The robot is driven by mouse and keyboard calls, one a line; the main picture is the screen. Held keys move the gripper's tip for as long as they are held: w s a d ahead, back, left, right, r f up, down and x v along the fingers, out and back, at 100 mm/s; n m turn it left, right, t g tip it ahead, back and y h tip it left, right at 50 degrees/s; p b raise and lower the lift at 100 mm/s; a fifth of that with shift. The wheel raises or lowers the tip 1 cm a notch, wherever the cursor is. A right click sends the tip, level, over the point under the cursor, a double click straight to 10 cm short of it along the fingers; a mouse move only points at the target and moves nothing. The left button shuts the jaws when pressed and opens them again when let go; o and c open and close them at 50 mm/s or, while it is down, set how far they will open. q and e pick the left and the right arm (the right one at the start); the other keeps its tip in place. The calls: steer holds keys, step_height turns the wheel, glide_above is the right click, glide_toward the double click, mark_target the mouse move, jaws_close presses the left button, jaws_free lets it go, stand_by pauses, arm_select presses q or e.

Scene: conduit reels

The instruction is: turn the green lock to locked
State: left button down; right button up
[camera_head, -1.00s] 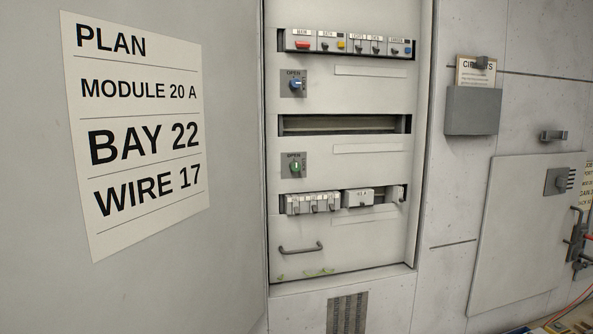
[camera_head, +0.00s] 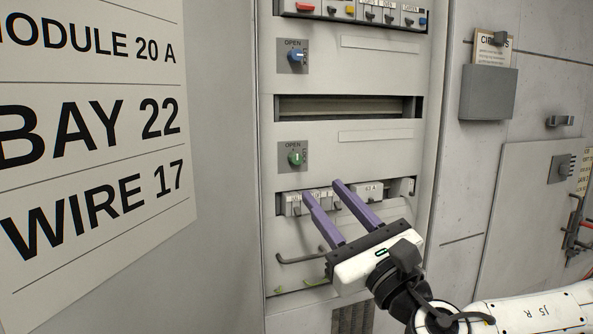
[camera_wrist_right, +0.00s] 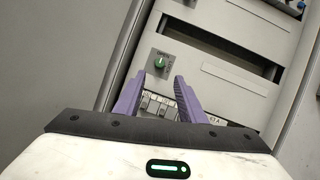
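The green lock (camera_head: 295,158) is a round green knob on a grey square plate in the cabinet's middle, with "OPEN" printed above it. In the right wrist view the green lock (camera_wrist_right: 161,64) shows beyond the fingertips, a little left of the gap. My right gripper (camera_head: 322,188) is open and empty, its two purple fingers apart, below and right of the lock and not touching it. In the wrist view the right gripper (camera_wrist_right: 164,82) points up toward the lock. My left gripper is not in view.
A blue lock (camera_head: 295,56) sits higher on the same cabinet. A row of breaker modules (camera_head: 294,202) lies behind my right fingers, with a bar handle (camera_head: 296,258) below.

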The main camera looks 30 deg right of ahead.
mark_target(298, 162)
steer(key=p+x, duration=0.3)
steer(key=x, duration=0.5)
steer(key=shift+w+r, duration=0.1)
steer(key=shift+r, duration=0.05)
steer(key=shift+x, duration=0.75)
steer(key=shift+c, duration=0.5)
jaws_close()
